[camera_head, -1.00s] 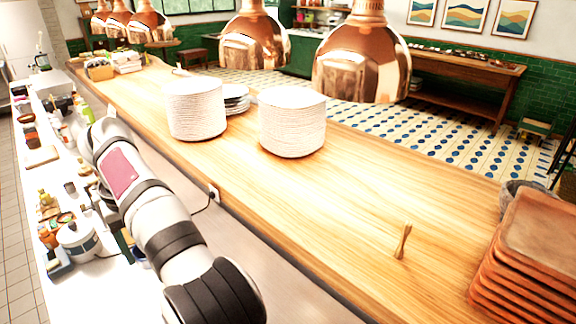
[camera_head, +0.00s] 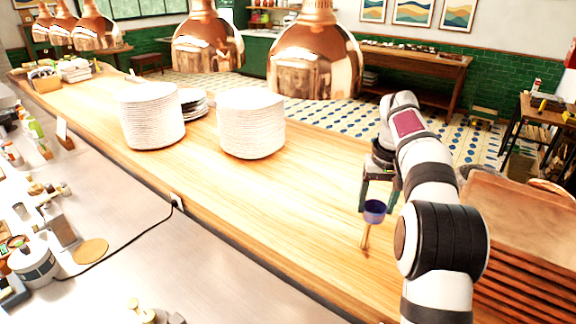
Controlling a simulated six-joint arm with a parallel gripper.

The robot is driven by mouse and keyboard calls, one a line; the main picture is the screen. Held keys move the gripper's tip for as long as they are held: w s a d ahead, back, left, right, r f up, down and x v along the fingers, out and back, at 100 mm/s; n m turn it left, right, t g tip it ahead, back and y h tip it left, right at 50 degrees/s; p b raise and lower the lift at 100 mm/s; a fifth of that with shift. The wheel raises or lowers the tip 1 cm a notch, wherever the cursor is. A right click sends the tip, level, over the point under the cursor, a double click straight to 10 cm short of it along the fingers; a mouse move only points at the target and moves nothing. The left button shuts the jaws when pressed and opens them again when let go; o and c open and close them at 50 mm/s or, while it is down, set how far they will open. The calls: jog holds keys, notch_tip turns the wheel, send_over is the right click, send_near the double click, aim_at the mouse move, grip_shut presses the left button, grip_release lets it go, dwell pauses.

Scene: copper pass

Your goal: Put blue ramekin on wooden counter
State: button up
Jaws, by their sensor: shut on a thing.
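The blue ramekin (camera_head: 374,212) is between the fingertips of my gripper (camera_head: 377,203), which is shut on it. My gripper points down over the right part of the wooden counter (camera_head: 300,205). The ramekin looks to be above the counter surface, but its exact height is hard to tell. A small wooden item (camera_head: 365,239) stands on the counter just below the ramekin in the picture, and its upper part is hidden behind the ramekin.
Two tall stacks of white plates (camera_head: 251,124) (camera_head: 150,116) stand on the counter to the left. A stack of terracotta trays (camera_head: 525,225) stands at the right, partly behind my arm. Copper lamps (camera_head: 315,55) hang above. The counter between plates and gripper is clear.

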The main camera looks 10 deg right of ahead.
jog(key=s+d+m, duration=0.2)
jog(key=s+d, duration=0.2)
jog(key=d, duration=0.4)
jog(key=f, duration=1.5)
jog(key=shift+w+a, duration=0.15)
jog(key=shift+a, duration=0.15)
jog(key=shift+f, duration=0.2)
jog(key=o, duration=1.4)
